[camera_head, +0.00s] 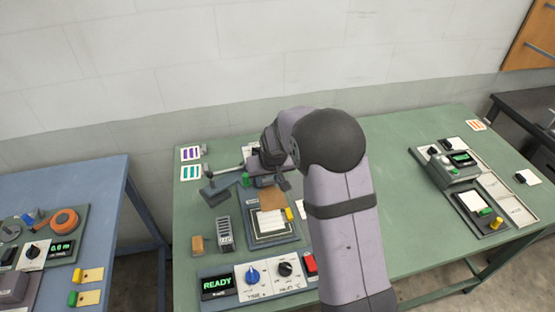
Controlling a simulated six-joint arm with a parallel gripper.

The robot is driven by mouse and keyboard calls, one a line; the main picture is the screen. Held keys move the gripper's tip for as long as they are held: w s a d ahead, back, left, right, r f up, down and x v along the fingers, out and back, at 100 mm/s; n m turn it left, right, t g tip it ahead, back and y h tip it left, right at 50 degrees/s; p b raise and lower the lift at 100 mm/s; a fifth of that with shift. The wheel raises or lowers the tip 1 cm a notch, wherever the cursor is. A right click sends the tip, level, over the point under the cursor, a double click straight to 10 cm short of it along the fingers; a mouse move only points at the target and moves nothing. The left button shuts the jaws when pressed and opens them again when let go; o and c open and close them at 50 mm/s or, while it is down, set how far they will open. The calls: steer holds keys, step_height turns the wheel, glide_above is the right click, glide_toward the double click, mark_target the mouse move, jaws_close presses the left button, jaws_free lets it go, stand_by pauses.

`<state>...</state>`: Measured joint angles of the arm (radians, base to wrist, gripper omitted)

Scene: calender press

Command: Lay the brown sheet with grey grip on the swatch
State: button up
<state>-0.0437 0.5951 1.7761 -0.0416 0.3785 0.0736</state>
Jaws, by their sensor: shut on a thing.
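My gripper (268,182) is over the back of the press bed on the green table, partly hidden by my own arm. It is shut, and a brown sheet (272,198) shows directly below its fingers. The sheet's grey grip is hidden at the fingers. A pale swatch (271,220) lies on the dark press bed (268,240), just in front of the brown sheet. The sheet's front edge appears close to the swatch's back edge; I cannot tell whether they touch or overlap.
A READY display (217,284), a blue knob (252,275) and a red switch (310,262) stand at the front. A grey rack (224,233) and a small brown block (197,244) are left of the bed. Another station (480,208) is at right.

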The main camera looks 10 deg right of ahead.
mark_target(267, 192)
steer(key=shift+s+a+f, duration=0.55)
steer(key=shift+s+a, duration=0.05)
steer(key=shift+s, duration=0.15)
steer(key=shift+f, duration=0.15)
steer(key=shift+f+b, duration=1.5)
steer(key=shift+f, duration=0.4)
steer(key=shift+f, duration=0.2)
steer(key=shift+f+b, duration=0.65)
steer(key=shift+b, duration=0.05)
steer(key=shift+f+b, duration=0.65)
steer(key=shift+f, duration=0.1)
stand_by(1.0)
